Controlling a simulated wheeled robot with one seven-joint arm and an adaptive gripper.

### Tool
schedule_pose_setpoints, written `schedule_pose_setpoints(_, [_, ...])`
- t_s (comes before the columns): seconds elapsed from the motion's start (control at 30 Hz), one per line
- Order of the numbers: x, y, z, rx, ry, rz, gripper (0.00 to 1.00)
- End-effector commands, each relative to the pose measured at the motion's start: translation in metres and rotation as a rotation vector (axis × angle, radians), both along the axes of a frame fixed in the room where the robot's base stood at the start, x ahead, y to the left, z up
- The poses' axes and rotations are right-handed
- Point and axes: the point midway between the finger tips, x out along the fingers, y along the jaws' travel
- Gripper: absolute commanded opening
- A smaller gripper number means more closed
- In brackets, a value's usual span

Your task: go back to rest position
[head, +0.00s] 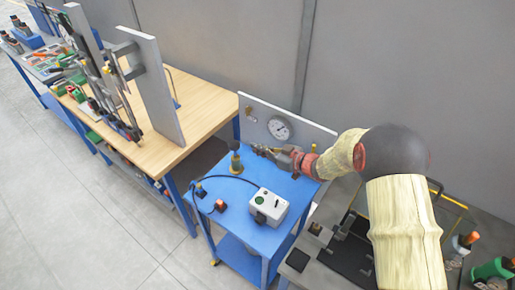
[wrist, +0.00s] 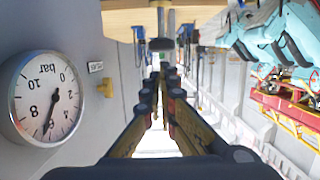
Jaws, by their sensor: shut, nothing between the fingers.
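My gripper (head: 262,150) is at the end of my arm, above the blue table (head: 219,226), in front of the upright grey panel with the gauge. In the wrist view my gripper (wrist: 167,72) shows as two dark fingers that run close together at their tips, with nothing held. A post with a black top and yellow base (head: 236,158) stands on the blue table just left of the fingertips in the head view. I cannot tell the exact gap. The wrist view appears upside down, and a dark knob on a stem (wrist: 160,44) shows beyond the fingertips.
A round pressure gauge (head: 280,128) is on the panel; it also shows close on the left in the wrist view (wrist: 46,98). A white box (head: 268,206) with a black cable sits on the table. A wooden bench (head: 190,98) stands at left. Floor at lower left is clear.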

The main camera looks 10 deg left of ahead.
Motion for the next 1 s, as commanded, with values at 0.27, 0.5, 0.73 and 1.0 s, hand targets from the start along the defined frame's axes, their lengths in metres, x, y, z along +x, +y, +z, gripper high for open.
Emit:
schedule_pose_setpoints(0.27, [0.000,0.000,0.000,0.000,0.000,0.000,0.00])
schedule_pose_setpoints(0.5, [0.000,0.000,0.000,0.000,0.000,0.000,0.00])
schedule_pose_setpoints(0.73, [0.005,-0.004,0.006,-0.010,-0.009,-0.022,0.00])
schedule_pose_setpoints(1.0, [0.052,-0.087,0.080,-0.174,-0.084,-0.343,0.00])
